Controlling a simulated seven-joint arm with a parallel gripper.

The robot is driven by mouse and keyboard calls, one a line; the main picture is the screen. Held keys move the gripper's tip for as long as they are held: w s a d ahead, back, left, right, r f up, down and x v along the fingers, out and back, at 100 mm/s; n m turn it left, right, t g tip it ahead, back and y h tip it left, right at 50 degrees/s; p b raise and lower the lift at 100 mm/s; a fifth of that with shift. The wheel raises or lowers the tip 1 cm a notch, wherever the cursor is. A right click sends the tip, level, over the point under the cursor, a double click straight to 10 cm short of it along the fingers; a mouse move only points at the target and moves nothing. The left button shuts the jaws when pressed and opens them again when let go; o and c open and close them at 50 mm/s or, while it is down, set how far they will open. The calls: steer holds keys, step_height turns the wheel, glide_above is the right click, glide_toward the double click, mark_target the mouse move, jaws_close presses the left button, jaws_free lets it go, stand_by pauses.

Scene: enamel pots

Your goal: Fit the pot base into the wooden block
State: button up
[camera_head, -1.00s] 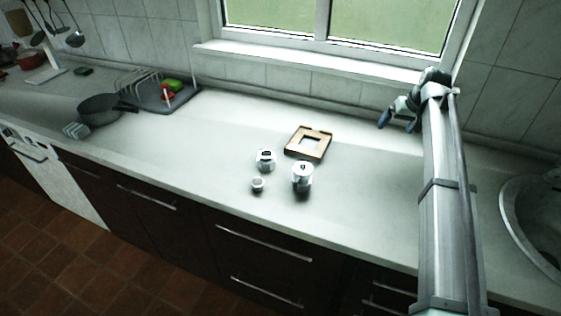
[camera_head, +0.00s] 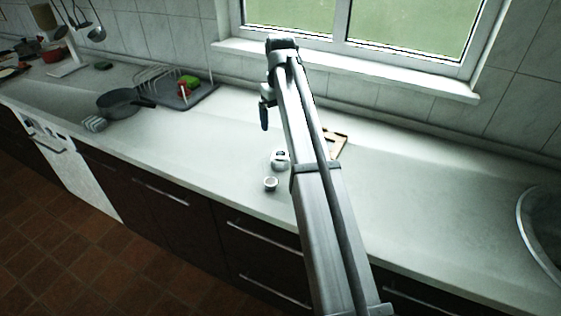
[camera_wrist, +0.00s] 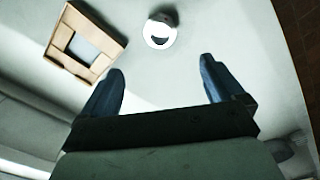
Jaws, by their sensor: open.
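The wooden block (camera_head: 339,143), a square frame with a square opening, is partly hidden behind my arm in the head view. It shows upper left in the wrist view (camera_wrist: 112,43). A pale metal pot piece (camera_head: 280,159) with a dark top and a small metal cup (camera_head: 270,184) stand left of my arm. In the wrist view a round white pot piece (camera_wrist: 157,36) with a dark crescent sits beside the block; I cannot tell which piece it is. My gripper (camera_head: 265,108) is open and empty, above the counter; its blue fingers (camera_wrist: 161,76) are apart from everything.
A dark pan (camera_head: 118,104) and a dish rack (camera_head: 172,86) on a tray stand at the left of the counter. A round sink (camera_head: 540,230) is at the right. A window is behind.

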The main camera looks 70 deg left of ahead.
mark_target(280, 154)
step_height(280, 154, down, 14)
steer(key=shift+d+r, duration=0.15)
steer(key=c, duration=1.3)
stand_by(0.4)
